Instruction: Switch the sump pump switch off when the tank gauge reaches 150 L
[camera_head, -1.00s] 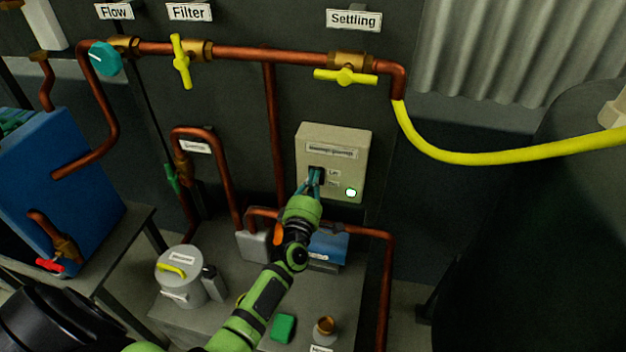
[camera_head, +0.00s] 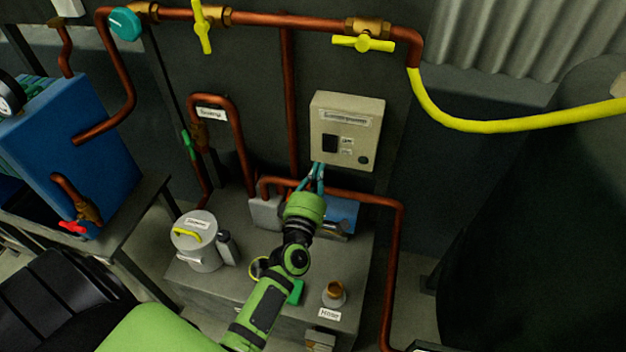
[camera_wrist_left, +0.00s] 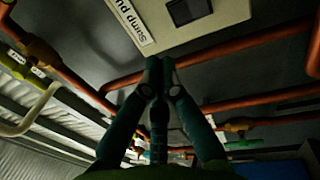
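The beige sump pump switch box (camera_head: 372,135) is on the dark wall in the head view, with a black switch (camera_head: 330,143) and a small round lamp (camera_head: 363,160), now dark. In the left wrist view the box (camera_wrist_left: 215,22) shows with its "Sump pu…" label and the dark switch (camera_wrist_left: 188,10). My left gripper (camera_head: 317,168) is just below the box's lower edge, apart from the switch. In the left wrist view its fingertips (camera_wrist_left: 159,63) are together with nothing between them. My right gripper is not in view. I cannot identify the tank gauge; a dial (camera_head: 8,95) shows partly at the left edge.
Copper pipes (camera_head: 270,20) with yellow-handled valves run above and beside the box. A yellow hose (camera_head: 480,124) leads right above a large dark tank (camera_head: 545,220). A grey canister (camera_head: 197,246) and a brass fitting (camera_head: 334,292) stand on the bench below.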

